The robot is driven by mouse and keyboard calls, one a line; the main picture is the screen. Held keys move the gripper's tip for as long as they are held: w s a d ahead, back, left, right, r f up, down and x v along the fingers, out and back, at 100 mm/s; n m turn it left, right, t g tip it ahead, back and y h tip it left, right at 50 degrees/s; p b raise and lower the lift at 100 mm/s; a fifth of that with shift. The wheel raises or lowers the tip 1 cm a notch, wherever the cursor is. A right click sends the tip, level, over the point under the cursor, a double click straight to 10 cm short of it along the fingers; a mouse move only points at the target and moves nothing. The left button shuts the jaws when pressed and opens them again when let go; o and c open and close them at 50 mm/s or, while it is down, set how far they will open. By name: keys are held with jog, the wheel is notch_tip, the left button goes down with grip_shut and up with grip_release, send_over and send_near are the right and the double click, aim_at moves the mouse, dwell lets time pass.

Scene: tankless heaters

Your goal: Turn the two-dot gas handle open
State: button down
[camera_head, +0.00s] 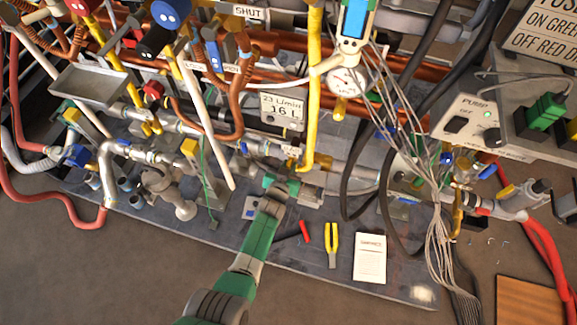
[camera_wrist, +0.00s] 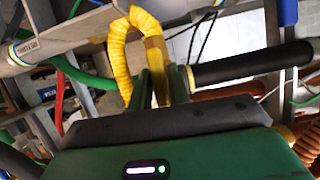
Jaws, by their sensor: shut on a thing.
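My gripper (camera_head: 283,185) reaches in from the bottom of the head view to the low pipework in the middle. In the wrist view my gripper's two dark fingers (camera_wrist: 166,85) are shut on a flat yellow handle (camera_wrist: 156,62), which stands up between them. No dots show on this handle, so I cannot tell whether it is the two-dot one. A yellow ribbed hose (camera_wrist: 121,55) curves close beside it on the left. In the head view the gripped part is hidden by my gripper, just left of the foot of a yellow pipe (camera_head: 314,90).
A black-sleeved pipe (camera_wrist: 250,62) runs right of my fingers. Hanging wires (camera_head: 432,190) and black hoses stand to the right. Yellow pliers (camera_head: 332,240), a red-handled tool (camera_head: 304,232) and a white paper (camera_head: 370,258) lie on the dark base plate (camera_head: 285,262). The floor in front is clear.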

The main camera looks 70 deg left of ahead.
jog(key=c, duration=1.4)
grip_release()
jog(key=shift+c, duration=0.2)
jog(key=shift+s+d+r+p, duration=0.15)
jog(key=shift+d+r+p, duration=0.15)
jog(key=shift+p, duration=0.15)
jog(key=p+v, duration=0.4)
jog(key=v, duration=0.3)
jog(key=shift+f, duration=0.2)
jog(key=shift+s, duration=0.15)
